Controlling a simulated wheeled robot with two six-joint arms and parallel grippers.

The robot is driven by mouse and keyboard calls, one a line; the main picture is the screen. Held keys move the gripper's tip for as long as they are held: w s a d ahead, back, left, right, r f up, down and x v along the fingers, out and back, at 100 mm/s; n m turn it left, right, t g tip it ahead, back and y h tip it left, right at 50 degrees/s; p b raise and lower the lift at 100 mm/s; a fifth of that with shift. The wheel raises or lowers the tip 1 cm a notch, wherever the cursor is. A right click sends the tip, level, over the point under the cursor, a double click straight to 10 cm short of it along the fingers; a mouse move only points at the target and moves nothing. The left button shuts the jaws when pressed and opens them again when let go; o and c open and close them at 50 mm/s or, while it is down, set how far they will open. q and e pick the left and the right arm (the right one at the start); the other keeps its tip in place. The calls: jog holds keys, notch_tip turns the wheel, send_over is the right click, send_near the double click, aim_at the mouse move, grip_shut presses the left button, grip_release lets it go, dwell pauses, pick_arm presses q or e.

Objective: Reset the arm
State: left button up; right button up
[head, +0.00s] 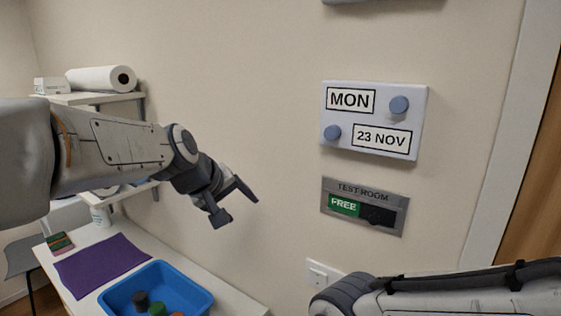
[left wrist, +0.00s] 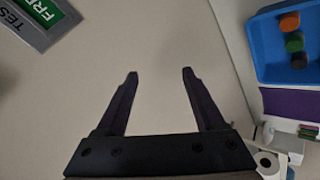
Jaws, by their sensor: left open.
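My left arm (head: 110,155) reaches in from the left of the head view. Its left gripper (head: 238,204) is open and empty, in front of the bare wall and above the table. In the left wrist view the two fingers of the left gripper (left wrist: 160,74) stand apart with only wall between them. My right arm (head: 450,292) shows at the lower right of the head view. Its gripper is out of the picture.
A calendar panel (head: 416,119) and a sliding TEST ROOM sign (head: 393,228) are on the wall, with a light switch (head: 319,276) below. A table (head: 235,298) holds a blue tray (head: 200,292) and purple mat (head: 100,265). Shelves (head: 110,98) stand at left.

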pick_arm(q)
jog(key=s+a+f+m+g+y, duration=0.25)
jog(key=s+a+f, duration=0.25)
jog(key=s+f, duration=0.55)
jog(key=s+a+f+m+g+y, duration=0.1)
jog(key=s+a+f+m+g, duration=0.35)
jog(key=f, duration=0.85)
jog(key=s+d+r+m+b, duration=0.3)
jog(key=s+d+m, duration=0.2)
jog(key=s+d, duration=0.8)
jog(key=s+h, duration=0.1)
jog(key=s, duration=0.1)
jog(key=shift+s+d+m+g+b, duration=0.35)
jog(key=shift+s+m+g+b, duration=0.05)
